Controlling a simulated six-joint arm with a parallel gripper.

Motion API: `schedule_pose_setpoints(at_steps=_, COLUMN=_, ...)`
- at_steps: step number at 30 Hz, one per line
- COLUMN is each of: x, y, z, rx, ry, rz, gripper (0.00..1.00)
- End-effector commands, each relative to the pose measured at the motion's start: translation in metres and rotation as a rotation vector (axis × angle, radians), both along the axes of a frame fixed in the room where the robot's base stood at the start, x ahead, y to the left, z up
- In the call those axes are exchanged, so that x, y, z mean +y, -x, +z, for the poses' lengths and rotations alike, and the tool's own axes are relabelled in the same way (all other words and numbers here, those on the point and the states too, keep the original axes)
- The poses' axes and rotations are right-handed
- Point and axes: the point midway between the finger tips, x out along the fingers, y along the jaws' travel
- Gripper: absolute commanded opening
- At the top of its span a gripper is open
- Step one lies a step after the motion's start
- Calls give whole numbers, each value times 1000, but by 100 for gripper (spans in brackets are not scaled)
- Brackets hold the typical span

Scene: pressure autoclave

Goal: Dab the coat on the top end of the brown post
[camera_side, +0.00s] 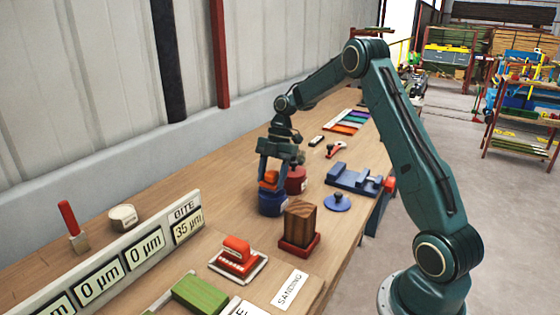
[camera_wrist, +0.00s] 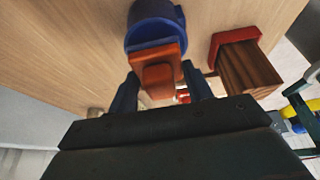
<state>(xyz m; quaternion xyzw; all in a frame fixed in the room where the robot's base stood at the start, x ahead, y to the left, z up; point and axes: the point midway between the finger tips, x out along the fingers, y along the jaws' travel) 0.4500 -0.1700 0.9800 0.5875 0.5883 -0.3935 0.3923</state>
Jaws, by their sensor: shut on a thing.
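The brown wooden post (camera_side: 300,219) stands upright in a red base (camera_side: 299,246) on the bench, and its top end faces up, bare wood. It also shows at the right in the wrist view (camera_wrist: 249,70). My gripper (camera_side: 270,174) is shut on an orange block-like dabber (camera_side: 270,180), seen between the fingers in the wrist view (camera_wrist: 159,72). The dabber is at the mouth of a blue pot (camera_side: 271,204), behind and left of the post. Its lower end is hidden, so I cannot tell how deep it sits.
A red pot (camera_side: 296,181) stands just behind the blue pot. A blue lid (camera_side: 337,203) lies right of the post, with a blue vise (camera_side: 357,180) beyond. A gauge board (camera_side: 110,265) is at left.

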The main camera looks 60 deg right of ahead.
Motion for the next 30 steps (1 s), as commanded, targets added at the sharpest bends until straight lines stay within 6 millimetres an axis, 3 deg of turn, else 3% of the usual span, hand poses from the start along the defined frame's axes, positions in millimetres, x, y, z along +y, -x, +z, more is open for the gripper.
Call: schedule_pose_setpoints(at_steps=30, x=0, y=0, z=51, rx=-2, ry=2, rz=1, gripper=32)
